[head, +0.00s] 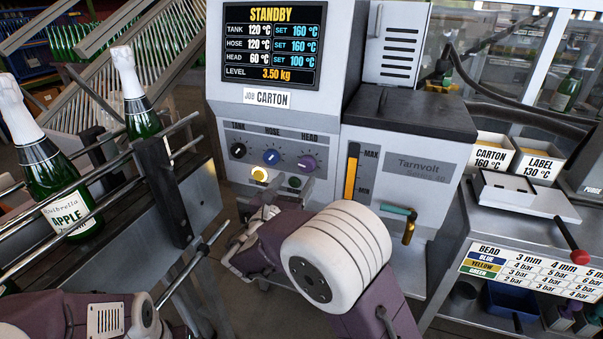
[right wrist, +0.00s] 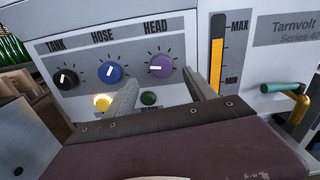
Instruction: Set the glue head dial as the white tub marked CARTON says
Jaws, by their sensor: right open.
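The HEAD dial (head: 307,162) is a purple knob, rightmost of three on the glue machine's panel. It also shows in the right wrist view (right wrist: 161,65), its white mark pointing roughly left. The screen (head: 270,45) reads STANDBY, with HEAD 60 °C, SET 100 °C; TANK and HOSE are each SET 160 °C. The white CARTON tub (head: 490,158) at the right reads 160 °C. My right gripper (head: 262,215) is below the panel; in the right wrist view its open, empty fingers (right wrist: 160,82) point at the panel, below the HEAD dial. My left gripper is out of view.
The black TANK dial (head: 238,150) and blue HOSE dial (head: 271,157) sit left of HEAD. A lit yellow button (head: 259,174) and dark green button (head: 294,182) are below. A teal-handled valve (head: 399,211) projects at the right. Bottles and rails stand at the left.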

